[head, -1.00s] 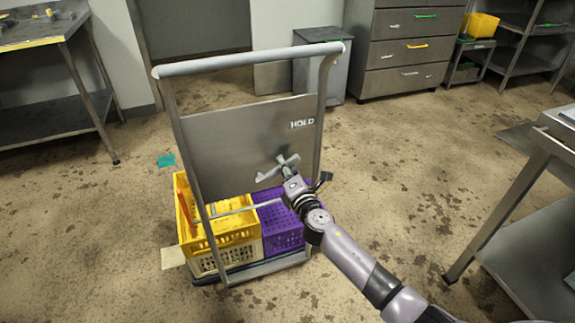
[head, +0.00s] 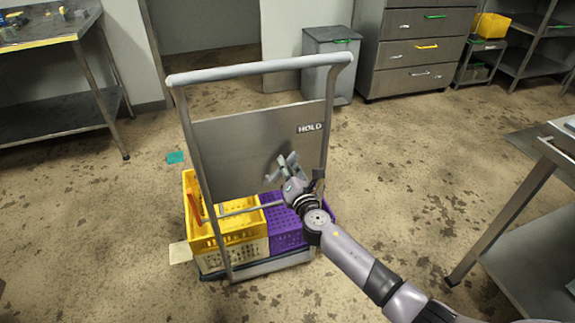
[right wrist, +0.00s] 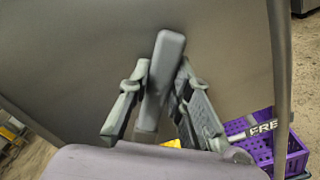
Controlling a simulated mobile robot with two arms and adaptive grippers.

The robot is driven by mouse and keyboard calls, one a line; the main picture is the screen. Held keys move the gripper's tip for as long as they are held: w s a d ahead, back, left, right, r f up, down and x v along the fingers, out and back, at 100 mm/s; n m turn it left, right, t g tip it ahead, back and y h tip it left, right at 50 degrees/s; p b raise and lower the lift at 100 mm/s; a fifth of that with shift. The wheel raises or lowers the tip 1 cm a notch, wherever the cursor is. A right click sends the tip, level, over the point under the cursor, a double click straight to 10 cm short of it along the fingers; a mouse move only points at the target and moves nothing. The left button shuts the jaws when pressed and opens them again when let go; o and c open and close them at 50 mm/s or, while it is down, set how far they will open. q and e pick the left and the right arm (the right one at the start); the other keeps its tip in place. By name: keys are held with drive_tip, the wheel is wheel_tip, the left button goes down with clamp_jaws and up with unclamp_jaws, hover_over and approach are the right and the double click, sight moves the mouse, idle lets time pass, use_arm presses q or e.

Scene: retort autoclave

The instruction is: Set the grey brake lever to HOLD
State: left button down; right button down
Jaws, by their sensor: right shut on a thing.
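The grey brake lever (right wrist: 163,80) shows in the right wrist view between the fingers of my right gripper (right wrist: 160,100), which is shut on it. It points upward in that view, in front of the cart's metal panel. In the head view my right gripper (head: 288,172) is at the panel (head: 235,150), below and left of the HOLD label (head: 310,128). There the gripper largely hides the lever. A FREE label (right wrist: 264,128) shows at the right of the right wrist view. My left gripper is not in view.
The cart has a grey push bar (head: 260,65) and carries a yellow crate (head: 230,235) and a purple crate (head: 283,235). A steel table (head: 545,155) stands at the right, a workbench (head: 50,40) at the left, drawers (head: 410,60) behind.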

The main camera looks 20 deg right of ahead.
drive_tip(key=c, duration=1.4)
unclamp_jaws()
drive_tip(key=shift+a, duration=0.1)
drive_tip(key=shift+c, duration=0.2)
drive_tip(key=s, duration=1.2)
drive_tip(key=shift+d, duration=0.25)
